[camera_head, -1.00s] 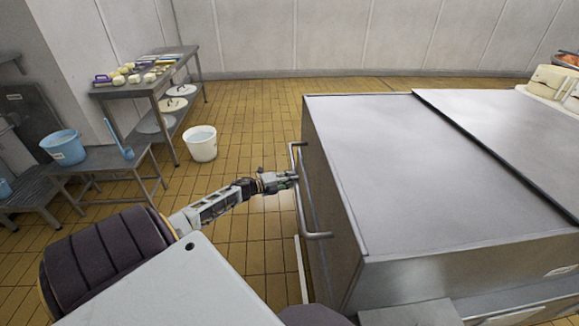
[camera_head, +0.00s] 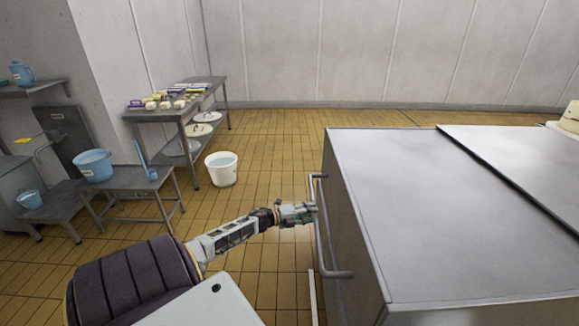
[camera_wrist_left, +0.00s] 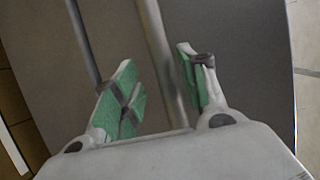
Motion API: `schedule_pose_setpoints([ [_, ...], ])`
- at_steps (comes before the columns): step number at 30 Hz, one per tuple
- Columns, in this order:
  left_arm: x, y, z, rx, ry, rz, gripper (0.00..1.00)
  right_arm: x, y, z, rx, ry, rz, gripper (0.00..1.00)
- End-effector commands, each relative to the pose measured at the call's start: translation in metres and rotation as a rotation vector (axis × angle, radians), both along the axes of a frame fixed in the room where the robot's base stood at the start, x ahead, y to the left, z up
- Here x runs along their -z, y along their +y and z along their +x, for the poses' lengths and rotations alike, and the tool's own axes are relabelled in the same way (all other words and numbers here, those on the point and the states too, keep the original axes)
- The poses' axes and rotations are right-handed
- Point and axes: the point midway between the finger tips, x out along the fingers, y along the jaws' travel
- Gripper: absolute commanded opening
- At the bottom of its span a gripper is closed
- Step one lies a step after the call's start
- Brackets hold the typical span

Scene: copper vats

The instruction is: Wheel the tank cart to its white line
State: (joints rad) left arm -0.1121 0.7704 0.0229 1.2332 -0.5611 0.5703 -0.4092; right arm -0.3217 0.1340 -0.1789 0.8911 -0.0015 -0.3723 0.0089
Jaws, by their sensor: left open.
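The tank cart (camera_head: 450,200) is a large grey steel box with a flat lid on the right of the head view. Its tubular handle (camera_head: 322,225) stands out from its left side. My left gripper (camera_head: 311,212) is at this handle with its fingers open. In the left wrist view the handle bar (camera_wrist_left: 160,50) runs between the two green-padded fingers of my left gripper (camera_wrist_left: 157,60), with gaps beside it. A white line (camera_head: 313,298) shows on the floor just left of the cart. My right gripper is out of view.
A white bucket (camera_head: 221,169) stands on the tiled floor (camera_head: 265,150). Behind it is a steel table (camera_head: 166,114) with small pale items. A low bench (camera_head: 142,180) with a blue bucket (camera_head: 94,166) is at the left. The floor behind, up to the wall, is clear.

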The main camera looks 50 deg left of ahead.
Motion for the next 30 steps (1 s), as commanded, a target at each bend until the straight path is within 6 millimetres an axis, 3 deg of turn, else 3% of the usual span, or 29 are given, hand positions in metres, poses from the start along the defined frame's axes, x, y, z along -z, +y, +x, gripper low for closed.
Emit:
schedule_pose_setpoints([
  [30, -0.012, 0.020, -0.066, 0.002, 0.001, 0.000, 0.42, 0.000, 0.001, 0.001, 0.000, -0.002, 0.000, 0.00],
])
